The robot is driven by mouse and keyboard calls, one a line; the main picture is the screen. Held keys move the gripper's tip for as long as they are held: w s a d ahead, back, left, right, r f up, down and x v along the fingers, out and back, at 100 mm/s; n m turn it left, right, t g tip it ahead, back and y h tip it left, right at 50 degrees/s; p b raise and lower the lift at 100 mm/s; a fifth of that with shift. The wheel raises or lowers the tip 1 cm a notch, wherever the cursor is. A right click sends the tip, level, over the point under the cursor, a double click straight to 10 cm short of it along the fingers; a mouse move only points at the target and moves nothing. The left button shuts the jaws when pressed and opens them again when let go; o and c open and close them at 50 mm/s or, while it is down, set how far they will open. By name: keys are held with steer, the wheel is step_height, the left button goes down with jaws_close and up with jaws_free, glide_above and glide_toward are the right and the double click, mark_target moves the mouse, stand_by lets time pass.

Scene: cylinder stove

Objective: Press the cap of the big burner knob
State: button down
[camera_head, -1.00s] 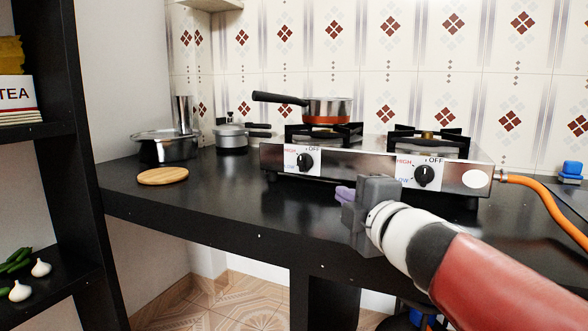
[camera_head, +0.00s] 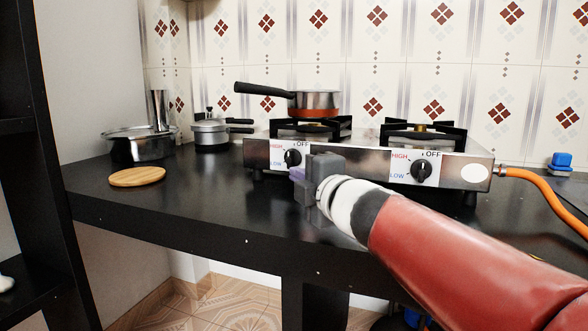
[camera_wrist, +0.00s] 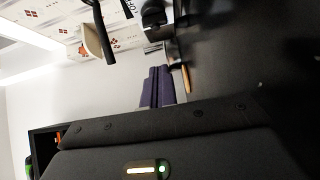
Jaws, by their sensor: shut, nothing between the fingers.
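A steel two-burner stove (camera_head: 350,166) stands on the black counter. Its left black knob (camera_head: 292,158) and right black knob (camera_head: 421,171) both point up toward OFF. I cannot tell from the labels which one is the big burner knob. My gripper (camera_head: 297,174) is just in front of and slightly below the left knob, its purple fingers pointing left. Whether it touches the stove front is not clear. The fingers look shut and empty; they also show in the wrist view (camera_wrist: 158,88). My gripper body hides part of the stove front between the knobs.
A pan (camera_head: 315,102) sits on the left burner; the right burner (camera_head: 422,132) is bare. An orange hose (camera_head: 530,178) leaves the stove's right side. A round wooden board (camera_head: 137,177) and metal pots (camera_head: 145,145) are at left. The counter (camera_head: 200,205) between is clear.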

mark_target(291, 159)
steer(key=x, duration=0.5)
steer(key=shift+w+f, duration=0.1)
steer(key=shift+w, duration=0.3)
steer(key=shift+w+d, duration=0.2)
steer(key=shift+w, duration=0.3)
steer(key=shift+w+d, duration=0.2)
steer(key=shift+w, duration=0.3)
steer(key=shift+w+d, duration=0.2)
steer(key=shift+w, duration=0.35)
steer(key=shift+w+d+r+p, duration=0.2)
steer(key=shift+w+d+p, duration=0.1)
steer(key=shift+w+p, duration=0.3)
steer(key=shift+w, duration=0.1)
